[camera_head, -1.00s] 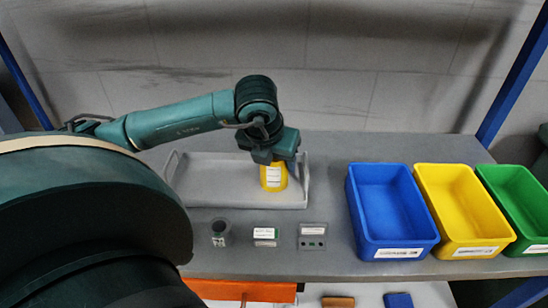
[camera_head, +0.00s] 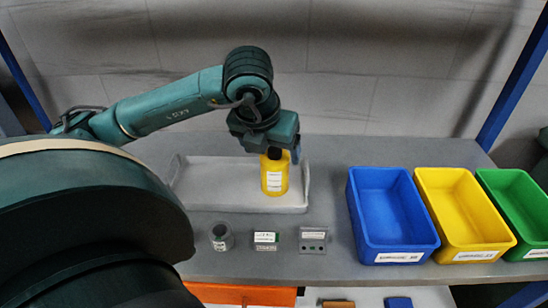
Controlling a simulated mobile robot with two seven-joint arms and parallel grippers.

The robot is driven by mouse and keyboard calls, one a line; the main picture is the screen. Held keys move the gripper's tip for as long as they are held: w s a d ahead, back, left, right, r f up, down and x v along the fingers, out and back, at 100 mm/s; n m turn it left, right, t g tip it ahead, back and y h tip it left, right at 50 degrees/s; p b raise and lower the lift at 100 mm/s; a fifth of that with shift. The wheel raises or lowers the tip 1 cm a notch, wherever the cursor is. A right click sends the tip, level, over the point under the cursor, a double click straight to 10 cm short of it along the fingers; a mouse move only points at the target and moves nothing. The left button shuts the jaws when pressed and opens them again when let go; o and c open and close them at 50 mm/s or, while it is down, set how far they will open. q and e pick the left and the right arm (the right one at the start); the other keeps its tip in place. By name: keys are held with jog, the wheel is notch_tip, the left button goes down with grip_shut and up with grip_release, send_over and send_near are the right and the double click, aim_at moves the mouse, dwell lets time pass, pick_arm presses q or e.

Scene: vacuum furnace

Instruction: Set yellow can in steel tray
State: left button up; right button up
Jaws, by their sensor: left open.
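The yellow can (camera_head: 274,177) stands upright in the right part of the grey steel tray (camera_head: 222,202). It has a white label and a dark top. My left gripper (camera_head: 272,152) is above the can at its top, open, with its fingers partly hidden by the wrist and pointing down. I cannot tell whether a finger still touches the can's top. The tray lies at the back left of the table. My right gripper is not in view.
Blue (camera_head: 392,215), yellow (camera_head: 462,212) and green (camera_head: 520,205) bins stand on the right.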

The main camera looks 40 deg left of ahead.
pick_arm(q)
jog(key=v, duration=0.5)
jog(key=shift+s+r+p, duration=0.15)
jog(key=shift+r+p, duration=0.15)
jog(key=shift+r, duration=0.1)
